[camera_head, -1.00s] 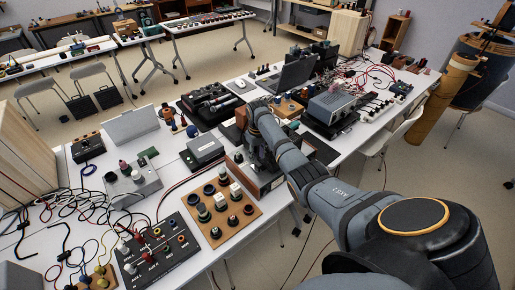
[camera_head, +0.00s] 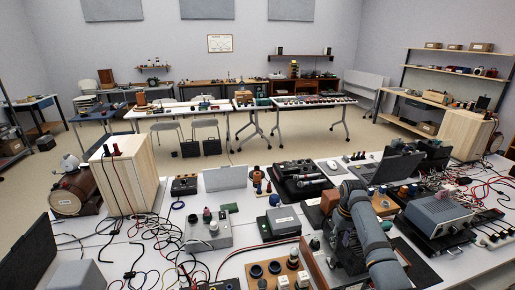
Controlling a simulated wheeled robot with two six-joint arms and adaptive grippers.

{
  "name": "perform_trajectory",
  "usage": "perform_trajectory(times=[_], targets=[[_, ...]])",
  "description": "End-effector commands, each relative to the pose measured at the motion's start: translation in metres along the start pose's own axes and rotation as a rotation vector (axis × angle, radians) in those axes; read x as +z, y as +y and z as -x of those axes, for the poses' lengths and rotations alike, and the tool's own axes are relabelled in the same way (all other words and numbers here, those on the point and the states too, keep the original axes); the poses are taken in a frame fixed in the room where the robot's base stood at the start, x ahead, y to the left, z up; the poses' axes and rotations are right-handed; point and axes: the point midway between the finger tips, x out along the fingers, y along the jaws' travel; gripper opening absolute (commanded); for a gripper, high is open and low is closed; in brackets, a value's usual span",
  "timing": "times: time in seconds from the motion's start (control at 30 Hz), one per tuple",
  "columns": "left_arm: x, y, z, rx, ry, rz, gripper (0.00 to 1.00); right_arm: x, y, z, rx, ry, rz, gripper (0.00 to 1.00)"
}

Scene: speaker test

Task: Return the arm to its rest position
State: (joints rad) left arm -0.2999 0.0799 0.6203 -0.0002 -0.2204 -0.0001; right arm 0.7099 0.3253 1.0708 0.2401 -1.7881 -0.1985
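My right arm (camera_head: 377,252) is grey and comes up from the bottom edge, right of the middle. It bends over at the top, and my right gripper (camera_head: 342,240) hangs down on its left side, over the front bench among the equipment. The fingers are small and dark and merge with the things behind them, so I cannot tell whether they are open or shut, or whether they touch anything. My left arm and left gripper are not in view.
A laptop (camera_head: 391,169) and a grey instrument (camera_head: 438,214) stand right of my arm. A wooden board (camera_head: 262,284) with knobs lies to its left. Open floor (camera_head: 290,145) lies behind.

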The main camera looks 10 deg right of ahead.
Motion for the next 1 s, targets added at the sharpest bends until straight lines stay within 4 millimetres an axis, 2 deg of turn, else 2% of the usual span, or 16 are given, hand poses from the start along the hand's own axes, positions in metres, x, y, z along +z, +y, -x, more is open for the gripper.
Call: perform_trajectory(times=[0.13, 0.2, 0.33, 0.4, 0.6, 0.8, 1.0], targets=[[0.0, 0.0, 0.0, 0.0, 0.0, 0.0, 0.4, 0.04, -0.03, -0.046, 0.054, 0.03, 0.045, 0.32], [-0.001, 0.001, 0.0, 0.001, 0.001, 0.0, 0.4, 0.072, -0.051, -0.066, 0.078, 0.064, 0.067, 0.32], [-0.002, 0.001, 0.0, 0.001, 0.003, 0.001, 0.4, 0.13, -0.085, -0.08, 0.099, 0.134, 0.09, 0.32], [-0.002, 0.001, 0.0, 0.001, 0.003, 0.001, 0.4, 0.154, -0.098, -0.079, 0.099, 0.163, 0.091, 0.32], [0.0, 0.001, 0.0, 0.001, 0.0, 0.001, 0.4, 0.208, -0.122, -0.065, 0.094, 0.225, 0.082, 0.32], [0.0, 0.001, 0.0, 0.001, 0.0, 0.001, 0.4, 0.247, -0.136, -0.045, 0.086, 0.271, 0.063, 0.32], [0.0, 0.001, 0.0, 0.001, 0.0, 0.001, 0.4, 0.277, -0.144, -0.022, 0.081, 0.308, 0.04, 0.32]])
